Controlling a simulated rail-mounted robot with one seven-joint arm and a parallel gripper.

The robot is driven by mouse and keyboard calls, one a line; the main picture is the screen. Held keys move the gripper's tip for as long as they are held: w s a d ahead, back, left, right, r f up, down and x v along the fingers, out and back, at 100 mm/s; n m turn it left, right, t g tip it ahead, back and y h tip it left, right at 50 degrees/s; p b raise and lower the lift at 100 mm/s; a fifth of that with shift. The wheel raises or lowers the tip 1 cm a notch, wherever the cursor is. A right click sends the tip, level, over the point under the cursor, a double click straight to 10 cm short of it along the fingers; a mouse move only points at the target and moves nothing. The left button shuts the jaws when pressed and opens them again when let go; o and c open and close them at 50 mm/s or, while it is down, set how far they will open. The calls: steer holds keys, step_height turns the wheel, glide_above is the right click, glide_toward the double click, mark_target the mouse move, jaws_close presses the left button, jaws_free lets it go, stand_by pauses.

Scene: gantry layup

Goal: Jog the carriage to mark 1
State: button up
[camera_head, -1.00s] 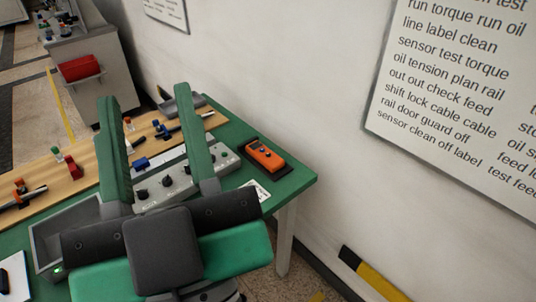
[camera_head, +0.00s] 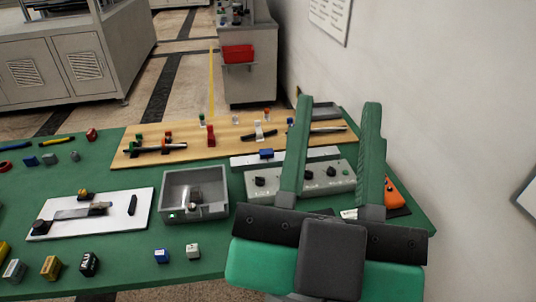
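My gripper (camera_head: 337,102) has two long green fingers standing well apart with nothing seen between them. It is over the right part of the green table. Behind its fingers is a grey control box (camera_head: 262,188) with several black knobs. A long pale strip (camera_head: 242,162) lies behind that box, with a small blue block (camera_head: 266,154) on it that may be the carriage. No numbered mark can be read. An orange handheld device (camera_head: 394,193) on a dark pad lies at the table's right end, partly hidden by the right finger.
A grey open tray (camera_head: 165,200) with a green light stands left of the control box. A white plate (camera_head: 130,228) holds a small tool. A wooden board (camera_head: 215,142) with several clamps runs along the back. Small blocks lie at front left. A wall bounds the right.

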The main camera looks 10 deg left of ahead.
jaws_close()
stand_by(1.5)
